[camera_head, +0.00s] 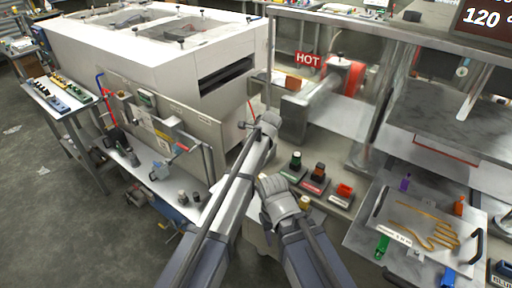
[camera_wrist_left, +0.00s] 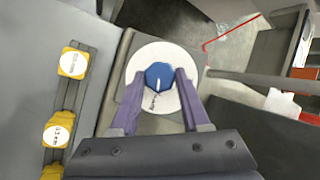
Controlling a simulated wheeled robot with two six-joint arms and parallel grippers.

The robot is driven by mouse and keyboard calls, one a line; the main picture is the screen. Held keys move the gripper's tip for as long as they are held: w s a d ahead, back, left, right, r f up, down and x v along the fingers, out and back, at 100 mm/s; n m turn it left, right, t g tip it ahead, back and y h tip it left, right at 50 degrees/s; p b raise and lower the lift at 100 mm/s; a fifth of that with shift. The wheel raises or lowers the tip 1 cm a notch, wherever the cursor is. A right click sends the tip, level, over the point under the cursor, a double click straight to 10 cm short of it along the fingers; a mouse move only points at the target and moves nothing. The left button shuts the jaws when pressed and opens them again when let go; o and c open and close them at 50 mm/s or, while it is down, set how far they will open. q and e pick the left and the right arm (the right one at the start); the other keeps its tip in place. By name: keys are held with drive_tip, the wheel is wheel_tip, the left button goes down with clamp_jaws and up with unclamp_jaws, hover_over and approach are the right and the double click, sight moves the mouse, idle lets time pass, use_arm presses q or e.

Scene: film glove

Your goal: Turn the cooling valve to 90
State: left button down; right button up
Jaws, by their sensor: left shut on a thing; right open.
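The cooling valve appears to be the blue knob (camera_wrist_left: 160,77) in the left wrist view. It sits on a round white dial (camera_wrist_left: 140,62) on a grey panel, and a pale pointer line runs down its face. I cannot read any dial marks. My left gripper (camera_wrist_left: 158,88) is shut on the blue knob, with one finger on each side. In the head view my left gripper (camera_head: 266,122) reaches to the middle, and its arm and hand hide the knob. My right gripper (camera_head: 270,183) is open and empty, lower and just right of the left arm.
A red HOT sign (camera_head: 308,61) hangs near a metal roller. Several coloured blocks stand on the ledge beside my right gripper. A tray (camera_head: 388,213) with a yellow hand shape (camera_head: 432,238) lies at right. A display (camera_head: 484,18) reads 120. Yellow tags (camera_wrist_left: 73,62) line the panel's left.

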use_arm(q)
drive_tip(key=shift+s+f+m+t+b, duration=0.1)
drive_tip(key=shift+s+m+t+b, duration=0.2)
drive_tip(key=shift+m, duration=0.5)
drive_tip(key=shift+w, duration=0.15)
drive_tip(key=shift+c, duration=1.9)
unclamp_jaws()
drive_tip(key=p+v, duration=0.6)
drive_tip(key=v, duration=0.1)
drive_tip(key=shift+s+r, duration=0.3)
